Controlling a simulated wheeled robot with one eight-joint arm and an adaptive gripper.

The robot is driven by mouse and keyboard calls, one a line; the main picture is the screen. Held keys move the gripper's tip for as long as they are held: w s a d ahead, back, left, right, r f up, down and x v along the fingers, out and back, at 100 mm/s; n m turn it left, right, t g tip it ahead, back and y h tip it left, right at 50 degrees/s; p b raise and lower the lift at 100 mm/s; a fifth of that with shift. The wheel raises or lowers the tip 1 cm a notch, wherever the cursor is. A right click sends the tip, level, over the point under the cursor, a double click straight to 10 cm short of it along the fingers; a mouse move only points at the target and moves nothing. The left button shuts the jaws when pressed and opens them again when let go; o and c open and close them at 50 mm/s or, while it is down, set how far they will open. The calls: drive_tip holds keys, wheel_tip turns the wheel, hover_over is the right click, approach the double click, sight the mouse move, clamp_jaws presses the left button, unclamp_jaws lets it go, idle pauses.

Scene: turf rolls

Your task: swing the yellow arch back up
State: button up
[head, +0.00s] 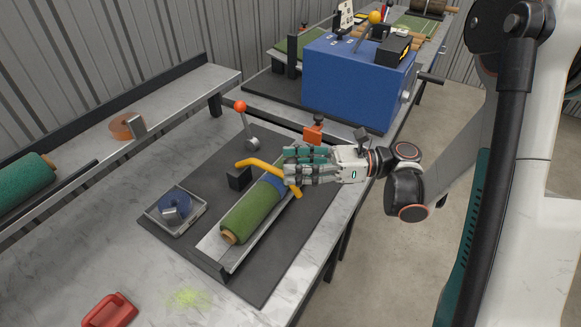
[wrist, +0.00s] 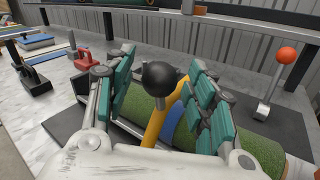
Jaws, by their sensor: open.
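The yellow arch (head: 256,164) lies low across the green turf roll (head: 251,212), its left end by a small black block. A blue band (head: 272,182) shows on the roll beside it. In the wrist view the yellow arch (wrist: 154,127) runs up behind a black ball knob (wrist: 160,76) on a short metal stem; I cannot tell whether the stem joins the arch. My gripper (head: 287,168) is at the arch's right part in the head view and hides some of it. In the wrist view its teal-padded fingers (wrist: 161,58) are open, either side of the knob, with gaps visible.
An orange-knobbed lever (head: 241,108) stands behind the roll. A grey tray (head: 170,222) with a blue ring is to the left. A large blue box (head: 345,85) stands at the back. A red object (head: 110,311) lies at the front. The bench front is mostly clear.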

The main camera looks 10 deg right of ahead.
drive_tip(key=shift+a, duration=0.6)
clamp_jaws()
drive_tip(key=shift+w+r, duration=0.1)
drive_tip(key=shift+r, duration=0.05)
